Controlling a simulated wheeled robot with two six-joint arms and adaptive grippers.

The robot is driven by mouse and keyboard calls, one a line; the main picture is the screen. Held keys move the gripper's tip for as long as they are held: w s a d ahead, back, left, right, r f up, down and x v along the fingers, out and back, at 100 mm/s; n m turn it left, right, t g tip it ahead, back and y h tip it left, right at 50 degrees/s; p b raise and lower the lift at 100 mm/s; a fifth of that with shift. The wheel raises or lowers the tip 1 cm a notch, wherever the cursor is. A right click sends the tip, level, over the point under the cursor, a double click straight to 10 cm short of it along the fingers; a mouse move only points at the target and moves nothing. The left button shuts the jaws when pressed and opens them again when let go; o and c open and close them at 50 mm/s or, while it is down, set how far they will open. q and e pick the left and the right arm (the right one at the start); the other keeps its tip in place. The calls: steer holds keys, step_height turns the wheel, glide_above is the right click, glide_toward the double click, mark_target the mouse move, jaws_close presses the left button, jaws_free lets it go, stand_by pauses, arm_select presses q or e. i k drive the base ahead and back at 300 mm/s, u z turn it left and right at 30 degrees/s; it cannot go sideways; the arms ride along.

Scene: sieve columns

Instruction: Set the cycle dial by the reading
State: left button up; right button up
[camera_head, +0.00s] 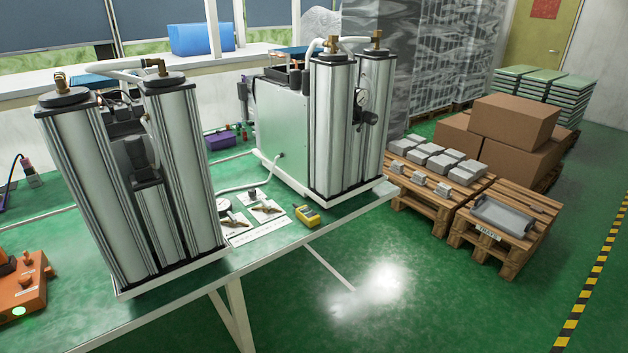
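Two sieve column units stand on the green bench (180,307). The left unit (87,185) has two tall silver columns with brass fittings and a white hose on top. I cannot pick out a cycle dial for certain. Neither of my grippers is in view.
White cards (240,239) with small metal parts lie between the units. An orange device (22,285) with a green light sits at the left. Pallets (415,200) with grey blocks and a grey tray (502,215) stand right of the bench. The floor in front is clear.

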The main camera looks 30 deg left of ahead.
mark_target(253, 194)
steer(key=z, duration=0.25)
steer(key=i, duration=1.05)
steer(key=u, duration=0.35)
steer(key=i, duration=0.95)
steer(key=u, duration=1.1)
steer(key=i, duration=0.6)
steer(key=u, duration=0.55)
